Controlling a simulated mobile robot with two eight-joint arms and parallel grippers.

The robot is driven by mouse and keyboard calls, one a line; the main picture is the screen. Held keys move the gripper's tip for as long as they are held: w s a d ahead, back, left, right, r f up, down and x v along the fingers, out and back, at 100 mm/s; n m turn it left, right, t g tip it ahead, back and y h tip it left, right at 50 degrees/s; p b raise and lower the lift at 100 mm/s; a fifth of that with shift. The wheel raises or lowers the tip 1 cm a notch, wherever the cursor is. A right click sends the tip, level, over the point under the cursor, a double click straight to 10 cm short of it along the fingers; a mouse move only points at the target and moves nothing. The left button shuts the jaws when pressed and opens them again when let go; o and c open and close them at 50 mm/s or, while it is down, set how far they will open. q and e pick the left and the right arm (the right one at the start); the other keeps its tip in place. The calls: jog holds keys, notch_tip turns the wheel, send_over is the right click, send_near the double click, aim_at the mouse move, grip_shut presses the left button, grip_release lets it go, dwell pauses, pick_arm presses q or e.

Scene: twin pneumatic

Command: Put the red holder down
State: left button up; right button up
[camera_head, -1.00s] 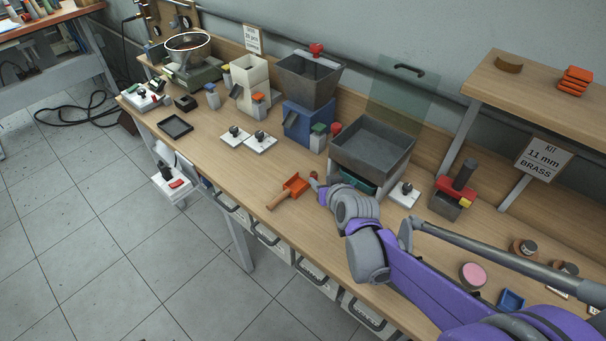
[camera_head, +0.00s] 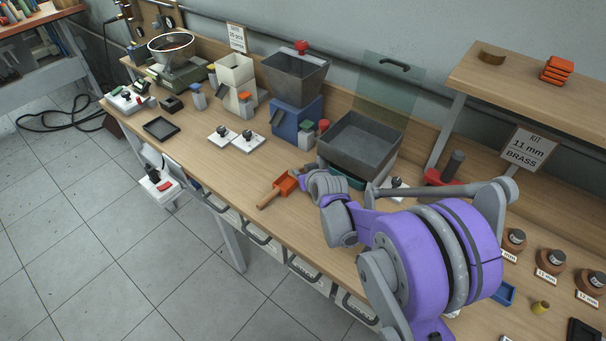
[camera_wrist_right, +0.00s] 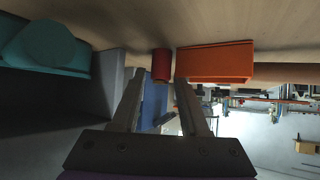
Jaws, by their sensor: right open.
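A small red cylinder (camera_wrist_right: 161,65), which I take for the red holder, stands on the wooden bench in the right wrist view. It lies just beyond and between the tips of my right gripper (camera_wrist_right: 160,84), whose two fingers are spread apart. My left gripper is not in view.
An orange-red scoop (camera_head: 285,183) with a wooden handle lies close to the right gripper. A grey hopper bin (camera_head: 362,142) stands behind it. White plates (camera_head: 247,142) with black knobs lie to the left. Bare bench lies in front of them.

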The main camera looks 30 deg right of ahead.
jog(key=shift+w+f, duration=0.3)
jog(key=shift+w, duration=0.15)
grip_shut()
jog(key=shift+r, duration=0.15)
